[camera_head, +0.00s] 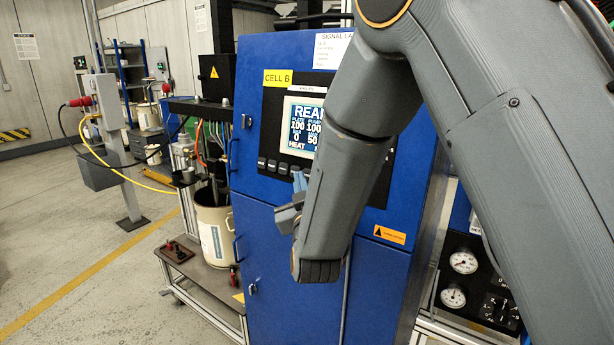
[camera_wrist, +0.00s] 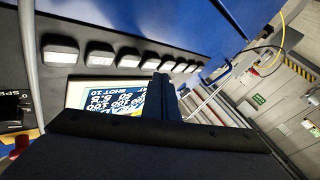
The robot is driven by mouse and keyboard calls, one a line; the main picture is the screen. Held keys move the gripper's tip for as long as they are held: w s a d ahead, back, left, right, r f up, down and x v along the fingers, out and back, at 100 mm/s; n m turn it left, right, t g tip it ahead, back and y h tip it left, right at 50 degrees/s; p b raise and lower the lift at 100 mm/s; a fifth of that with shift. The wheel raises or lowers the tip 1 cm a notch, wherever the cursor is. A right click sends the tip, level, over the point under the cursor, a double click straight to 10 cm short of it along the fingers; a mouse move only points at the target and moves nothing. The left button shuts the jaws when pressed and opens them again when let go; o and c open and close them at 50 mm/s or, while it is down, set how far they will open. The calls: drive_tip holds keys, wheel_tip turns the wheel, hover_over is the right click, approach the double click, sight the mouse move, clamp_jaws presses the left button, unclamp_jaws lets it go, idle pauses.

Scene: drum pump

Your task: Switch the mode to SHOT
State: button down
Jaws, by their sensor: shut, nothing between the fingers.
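The blue control cabinet (camera_head: 265,215) stands in the middle of the head view with a black panel on its front. Its lit screen (camera_head: 302,128) reads a word starting "REA", with numbers and "HEAT" below; my arm covers its right part. A row of small buttons (camera_head: 272,166) lies under the screen. In the wrist view the buttons (camera_wrist: 100,55) run in a slanted row beside the screen (camera_wrist: 105,97), which shows text including "SHOT 10". My gripper (camera_head: 299,181) is shut and empty, its tips in front of the button row. It also shows in the wrist view (camera_wrist: 162,82). I cannot tell whether it touches a button.
A white drum (camera_head: 214,235) with hoses stands on a low cart left of the cabinet. A grey post (camera_head: 118,150) with a yellow cable is farther left. Gauges (camera_head: 463,262) sit at the lower right. The floor at the left front is clear.

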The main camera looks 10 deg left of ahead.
drive_tip(key=shift+s, duration=0.15)
drive_tip(key=s, duration=0.1)
drive_tip(key=s+a+p, duration=0.1)
drive_tip(key=s, duration=0.1)
drive_tip(key=s+a+r, duration=0.1)
drive_tip(key=shift+s, duration=0.15)
idle(0.6)
